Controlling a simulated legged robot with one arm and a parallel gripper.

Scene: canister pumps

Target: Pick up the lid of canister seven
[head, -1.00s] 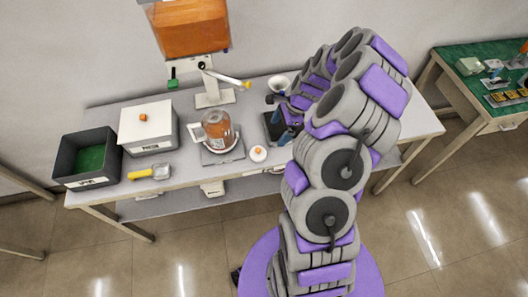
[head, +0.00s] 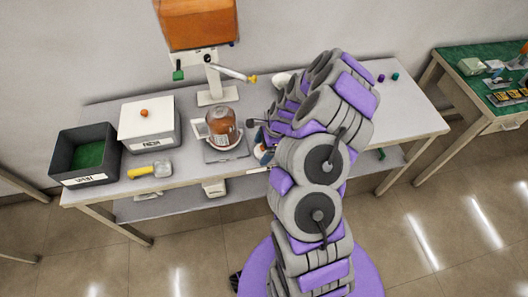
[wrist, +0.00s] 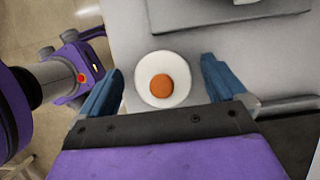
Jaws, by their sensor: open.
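A round white lid with an orange knob (wrist: 163,83) lies flat on the table in the wrist view, close to the table edge. My gripper (wrist: 165,75) is open, with one blue finger on each side of the lid and a gap to each. Nothing is held. In the head view my gripper (head: 263,151) is at the table's front edge, and it and my arm largely hide the lid. An amber canister (head: 221,127) stands on a grey plate just left of my gripper. I cannot read a number on it.
A white box with an orange knob (head: 150,128), a dark bin (head: 85,162) and a yellow-handled tool (head: 150,170) are on the left of the table. An orange tank (head: 197,22) hangs above the back. The table's right part (head: 410,115) is mostly clear.

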